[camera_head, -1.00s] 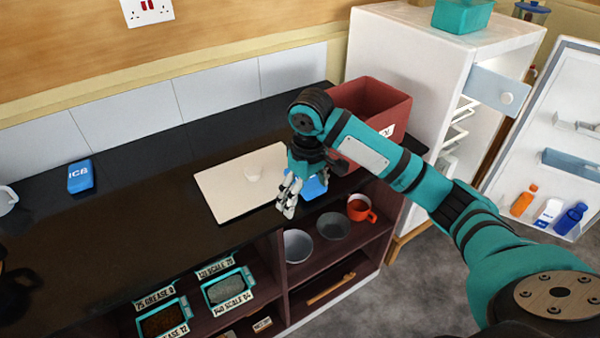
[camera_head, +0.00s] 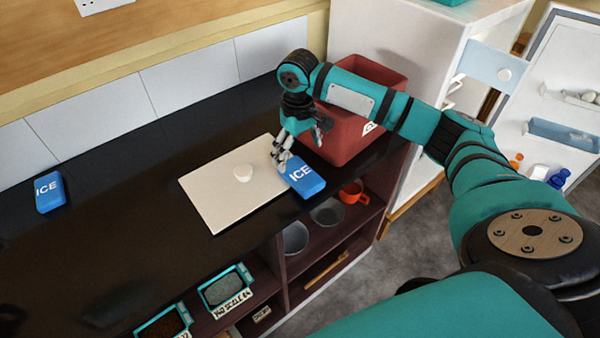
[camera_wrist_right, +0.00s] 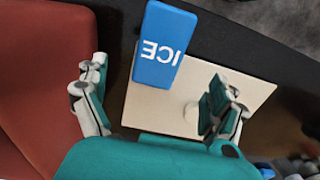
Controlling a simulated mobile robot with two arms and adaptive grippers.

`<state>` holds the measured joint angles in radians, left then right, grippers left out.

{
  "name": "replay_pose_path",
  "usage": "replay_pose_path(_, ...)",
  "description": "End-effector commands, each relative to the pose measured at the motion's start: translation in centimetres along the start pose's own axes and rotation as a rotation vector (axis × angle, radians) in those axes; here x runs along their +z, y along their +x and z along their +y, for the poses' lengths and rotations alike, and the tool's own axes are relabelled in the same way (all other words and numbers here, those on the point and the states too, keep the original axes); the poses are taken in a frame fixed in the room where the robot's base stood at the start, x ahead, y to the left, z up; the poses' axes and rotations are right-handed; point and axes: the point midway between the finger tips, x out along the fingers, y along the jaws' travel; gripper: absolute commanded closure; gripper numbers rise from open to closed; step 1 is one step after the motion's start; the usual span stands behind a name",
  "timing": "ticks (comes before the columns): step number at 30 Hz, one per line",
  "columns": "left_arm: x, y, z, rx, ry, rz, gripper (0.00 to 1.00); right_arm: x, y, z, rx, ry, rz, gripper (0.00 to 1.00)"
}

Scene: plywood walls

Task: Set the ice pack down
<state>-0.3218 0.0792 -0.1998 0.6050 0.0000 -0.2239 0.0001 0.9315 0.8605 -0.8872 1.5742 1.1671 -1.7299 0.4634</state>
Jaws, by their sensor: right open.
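A blue ice pack (camera_head: 303,178) marked ICE lies at the front right of the black counter, beside the right edge of the cream board (camera_head: 215,194); whether it overlaps the board is hard to tell. My right gripper (camera_head: 300,150) is open and empty, just behind the pack. In the right wrist view the pack (camera_wrist_right: 163,45) lies beyond the spread fingers (camera_wrist_right: 160,105), apart from them. A second ice pack (camera_head: 50,192) lies on the counter at the far left. My left gripper does not show.
A red bin (camera_head: 362,128) stands on the counter right behind the gripper. A small white round item (camera_head: 243,173) is on the board. An open fridge (camera_head: 388,50) stands at the right. Shelves below hold bowls and an orange mug (camera_head: 354,193). The counter's left half is mostly clear.

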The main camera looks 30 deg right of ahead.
Motion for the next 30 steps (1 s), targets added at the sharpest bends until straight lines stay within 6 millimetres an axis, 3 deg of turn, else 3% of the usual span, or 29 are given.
replay_pose_path(3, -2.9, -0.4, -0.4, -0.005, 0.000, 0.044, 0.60, 0.0, 1.2, 0.0, 0.001, 0.000, -0.001, 0.04)
replay_pose_path(7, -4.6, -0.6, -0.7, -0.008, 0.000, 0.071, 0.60, 0.1, 1.9, 0.0, 0.000, 0.000, -0.001, 0.04)
replay_pose_path(11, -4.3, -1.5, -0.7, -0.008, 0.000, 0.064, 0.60, 0.4, 3.3, 0.1, 0.001, 0.001, -0.004, 0.04)
replay_pose_path(18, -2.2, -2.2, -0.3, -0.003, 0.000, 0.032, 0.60, 0.6, 6.5, 0.1, 0.001, 0.000, -0.001, 0.04)
replay_pose_path(26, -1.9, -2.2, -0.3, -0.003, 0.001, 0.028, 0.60, 0.6, 6.9, 0.1, 0.001, -0.001, 0.001, 0.04)
replay_pose_path(30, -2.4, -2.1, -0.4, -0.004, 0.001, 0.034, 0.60, 0.6, 6.9, 0.1, 0.001, -0.001, 0.001, 0.21)
